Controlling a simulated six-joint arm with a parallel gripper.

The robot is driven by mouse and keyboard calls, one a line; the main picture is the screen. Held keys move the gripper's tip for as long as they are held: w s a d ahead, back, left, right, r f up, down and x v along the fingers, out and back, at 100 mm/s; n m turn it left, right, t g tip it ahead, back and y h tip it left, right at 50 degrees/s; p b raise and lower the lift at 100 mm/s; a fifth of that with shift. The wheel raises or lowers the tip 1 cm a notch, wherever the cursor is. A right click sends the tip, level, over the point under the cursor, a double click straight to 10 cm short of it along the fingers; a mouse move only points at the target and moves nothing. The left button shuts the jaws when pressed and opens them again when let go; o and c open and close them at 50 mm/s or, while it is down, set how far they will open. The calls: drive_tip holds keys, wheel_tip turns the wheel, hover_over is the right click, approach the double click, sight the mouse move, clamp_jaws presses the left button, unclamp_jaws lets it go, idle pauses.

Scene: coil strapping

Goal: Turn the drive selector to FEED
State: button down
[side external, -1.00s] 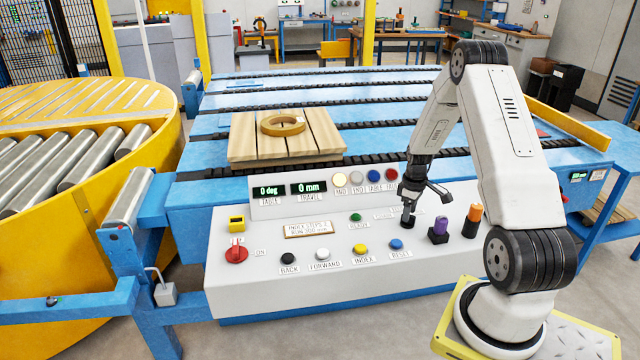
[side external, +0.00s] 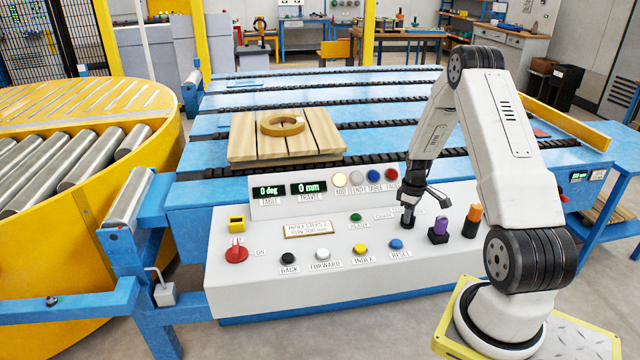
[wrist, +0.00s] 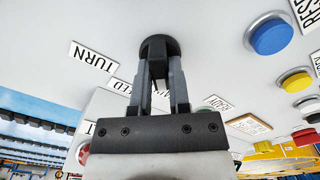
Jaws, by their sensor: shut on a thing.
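The drive selector shows as a round black knob (wrist: 160,45) on the sloped white panel. My gripper (wrist: 158,75) is shut on it, with a finger on each side. In the side external view my gripper (side external: 408,207) reaches down to the panel's right part and mostly hides the selector. A TURN label (wrist: 94,57) lies left of the knob in the wrist view. Another label behind the fingers is partly covered, and I cannot read it in full. The knob's pointer direction cannot be made out.
A purple-topped control (side external: 441,226) and an orange-topped one (side external: 473,215) stand just right of my gripper. The blue RESET button (side external: 396,244) is below it. A red rotary switch (side external: 236,252) sits at the panel's left. The displays (side external: 288,189) read 0 deg and 0 mm.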

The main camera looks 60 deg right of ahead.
drive_tip(key=shift+m, duration=0.4)
drive_tip(key=m, duration=0.4)
drive_tip(key=shift+m, duration=2)
drive_tip(key=c, duration=0.6)
unclamp_jaws()
drive_tip(key=shift+r, duration=0.15)
drive_tip(key=shift+r, duration=3.8)
